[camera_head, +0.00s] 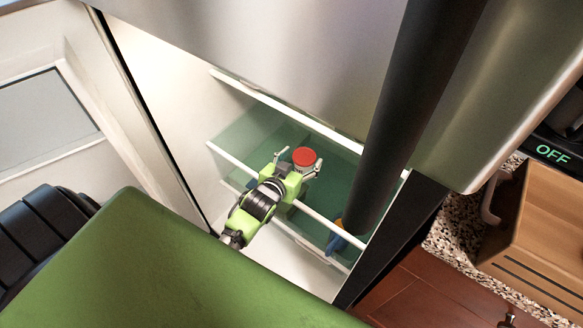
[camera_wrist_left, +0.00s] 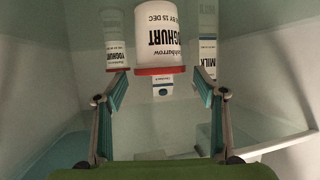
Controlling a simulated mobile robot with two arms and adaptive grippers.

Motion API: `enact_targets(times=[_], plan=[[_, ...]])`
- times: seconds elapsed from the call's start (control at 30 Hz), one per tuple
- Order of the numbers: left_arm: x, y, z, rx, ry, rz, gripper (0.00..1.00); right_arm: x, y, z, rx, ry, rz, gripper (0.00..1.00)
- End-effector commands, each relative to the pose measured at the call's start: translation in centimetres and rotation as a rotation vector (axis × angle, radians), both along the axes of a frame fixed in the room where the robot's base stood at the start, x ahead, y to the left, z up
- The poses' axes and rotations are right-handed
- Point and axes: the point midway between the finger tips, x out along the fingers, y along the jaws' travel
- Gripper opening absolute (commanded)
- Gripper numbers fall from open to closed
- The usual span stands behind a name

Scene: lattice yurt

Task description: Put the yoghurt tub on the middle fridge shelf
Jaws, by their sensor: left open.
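The yoghurt tub (camera_head: 304,158) shows its red lid inside the fridge in the head view. In the left wrist view the white tub (camera_wrist_left: 159,38) with a yoghurt label appears upside down, its red lid rim lowest in the picture. My left gripper (camera_head: 301,163) reaches into the fridge with its fingers spread, one on each side of the tub. In the left wrist view the fingers of the left gripper (camera_wrist_left: 160,88) show gaps beside the tub. The middle fridge shelf (camera_head: 232,161) has a white front edge and green-tinted glass. Whether the tub touches it is hidden. My right gripper is out of view.
A higher shelf edge (camera_head: 250,92) and a lower one (camera_head: 312,246) run nearby. A blue item (camera_head: 335,240) sits low at the right. A milk-labelled container (camera_wrist_left: 208,45) and another yoghurt-labelled one (camera_wrist_left: 115,45) flank the tub. A wooden box (camera_head: 545,235) stands on the right counter.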

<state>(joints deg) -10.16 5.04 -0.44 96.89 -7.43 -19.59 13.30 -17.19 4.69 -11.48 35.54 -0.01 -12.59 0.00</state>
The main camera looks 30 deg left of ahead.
Motion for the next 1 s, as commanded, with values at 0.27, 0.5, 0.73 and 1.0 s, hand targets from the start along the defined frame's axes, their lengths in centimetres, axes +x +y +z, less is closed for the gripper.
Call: enact_targets(times=[0.27, 0.5, 0.73, 1.0], plan=[[-5.4, -0.3, 2.2, 0.0, 0.002, 0.0, 0.64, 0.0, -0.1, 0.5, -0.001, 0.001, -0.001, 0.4], [-7.7, -0.5, 3.1, 0.001, 0.001, 0.0, 0.64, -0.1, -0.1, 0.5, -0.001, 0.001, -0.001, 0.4], [-8.0, -0.5, 3.4, 0.0, 0.0, 0.0, 0.64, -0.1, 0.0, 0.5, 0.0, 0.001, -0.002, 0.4], [-8.0, -0.5, 3.3, 0.0, 0.0, 0.0, 0.64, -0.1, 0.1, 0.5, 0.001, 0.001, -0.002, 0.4]])
